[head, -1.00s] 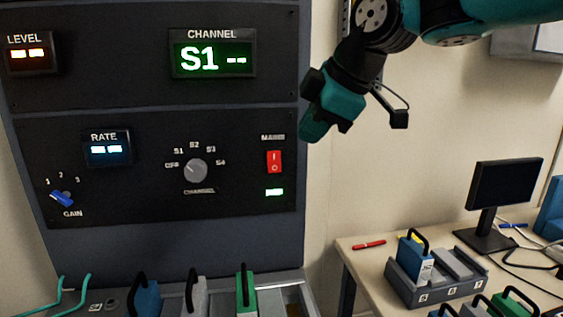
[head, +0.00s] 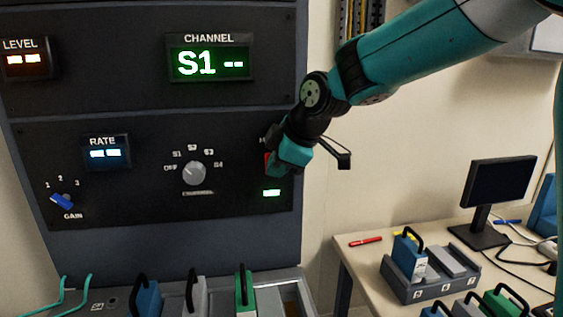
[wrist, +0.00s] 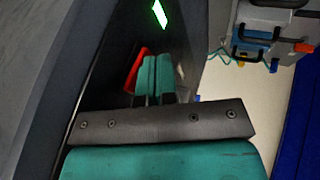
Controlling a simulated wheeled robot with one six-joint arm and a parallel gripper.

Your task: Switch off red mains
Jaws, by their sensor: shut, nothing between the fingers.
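The red mains switch (head: 268,160) is on the lower panel at its right side. In the head view my gripper covers most of it, and only a red sliver shows. It also shows as a red shape (wrist: 137,70) beside the fingertips in the wrist view. My gripper (head: 283,168) is shut and empty, with its tips at or very close to the switch; I cannot tell whether they touch it. The wrist view shows the two teal fingers (wrist: 154,76) together. The green mains lamp (head: 271,193) below the switch is lit.
The channel knob (head: 194,173) is left of my gripper, and the display reads S1. The blue gain knob (head: 62,201) is at far left. Modules with handles (head: 245,290) stand below the panel. A desk (head: 352,256) with a monitor (head: 503,184) is at right.

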